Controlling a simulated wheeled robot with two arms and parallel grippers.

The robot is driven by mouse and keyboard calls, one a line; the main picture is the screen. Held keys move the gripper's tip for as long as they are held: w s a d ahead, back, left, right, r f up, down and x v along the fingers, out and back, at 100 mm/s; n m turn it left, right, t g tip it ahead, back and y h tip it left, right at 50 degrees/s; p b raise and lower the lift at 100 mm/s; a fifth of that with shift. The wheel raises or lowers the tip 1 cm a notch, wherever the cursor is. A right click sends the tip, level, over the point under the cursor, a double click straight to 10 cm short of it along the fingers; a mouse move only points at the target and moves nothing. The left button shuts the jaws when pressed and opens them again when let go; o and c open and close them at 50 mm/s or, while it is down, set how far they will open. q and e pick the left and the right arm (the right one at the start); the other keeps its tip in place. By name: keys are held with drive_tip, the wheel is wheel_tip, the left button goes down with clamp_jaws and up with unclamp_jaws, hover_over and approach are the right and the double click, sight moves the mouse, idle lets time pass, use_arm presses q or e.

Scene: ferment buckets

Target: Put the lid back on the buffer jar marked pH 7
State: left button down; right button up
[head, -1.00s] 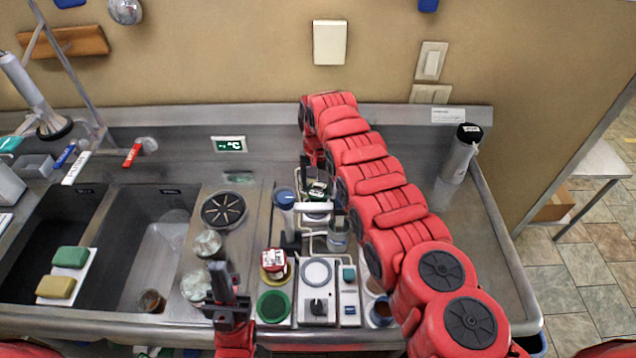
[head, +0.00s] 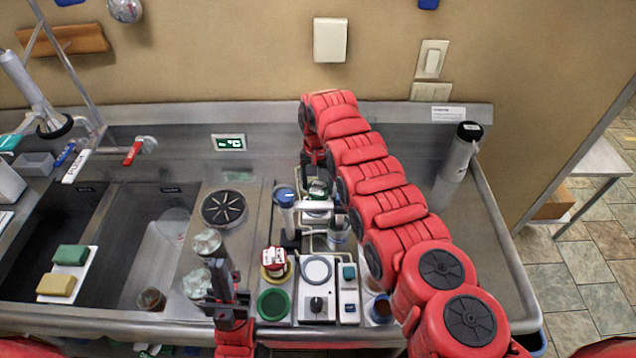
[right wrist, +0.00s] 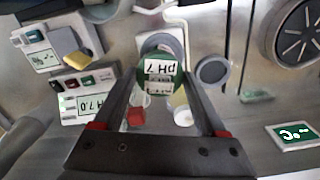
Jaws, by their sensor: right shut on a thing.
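A green lid marked pH 7 (right wrist: 158,78) sits between the fingers of my right gripper (right wrist: 158,88) in the right wrist view. The gripper is shut on it. In the head view my right gripper (head: 318,178) is over the middle of the counter, with green visible at the lid (head: 318,188), partly hidden by the arm. What is directly beneath the lid is hidden, so I cannot tell whether it touches a jar. My left gripper (head: 228,298) is low in the head view, near a glass vessel; its finger gap is unclear.
A meter reading 7.0 (right wrist: 95,103) and small vessels with red (right wrist: 136,117) and white (right wrist: 183,117) contents are near the lid. A blue-capped bottle (head: 285,198) and a stirrer plate (head: 317,290) crowd the centre.

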drive_tip(key=shift+f+b, duration=0.2)
drive_tip(key=shift+b, duration=0.25)
idle(0.9)
idle(0.3)
drive_tip(key=o, duration=1.2)
drive_tip(key=shift+o, duration=0.2)
drive_tip(key=shift+r, duration=0.1)
drive_tip(key=shift+r+p, duration=0.6)
drive_tip(key=shift+r, duration=2.8)
